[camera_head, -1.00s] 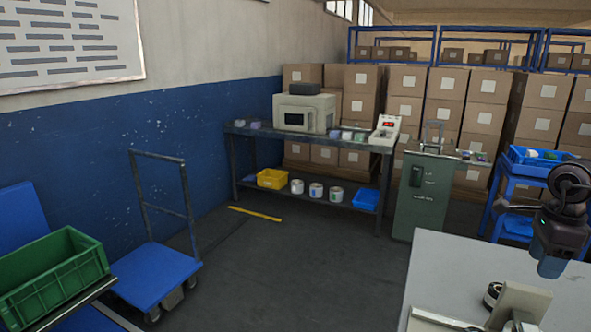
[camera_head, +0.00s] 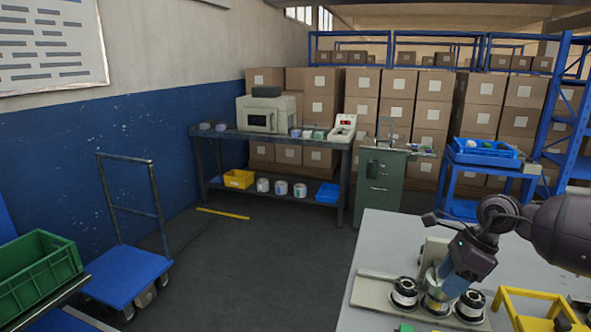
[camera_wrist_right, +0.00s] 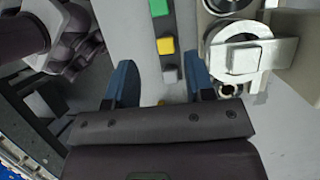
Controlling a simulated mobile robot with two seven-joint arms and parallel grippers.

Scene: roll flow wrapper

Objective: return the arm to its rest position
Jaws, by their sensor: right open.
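My right gripper (camera_head: 447,290) shows at the right of the head view, pointing down over the pale grey table (camera_head: 373,243). Its blue fingers are in front of the machine plate with its rolls. In the right wrist view the gripper (camera_wrist_right: 161,78) has its two blue fingers spread apart, with nothing between them. A dark roll with a light core (camera_head: 404,290) is left of the fingers, and another roll (camera_head: 470,306) is right of them. Whether the fingers touch anything below cannot be told. My left gripper is not in view.
A yellow frame (camera_head: 543,294) stands on the table right of the rolls. A green cabinet (camera_head: 380,190) stands behind the table.

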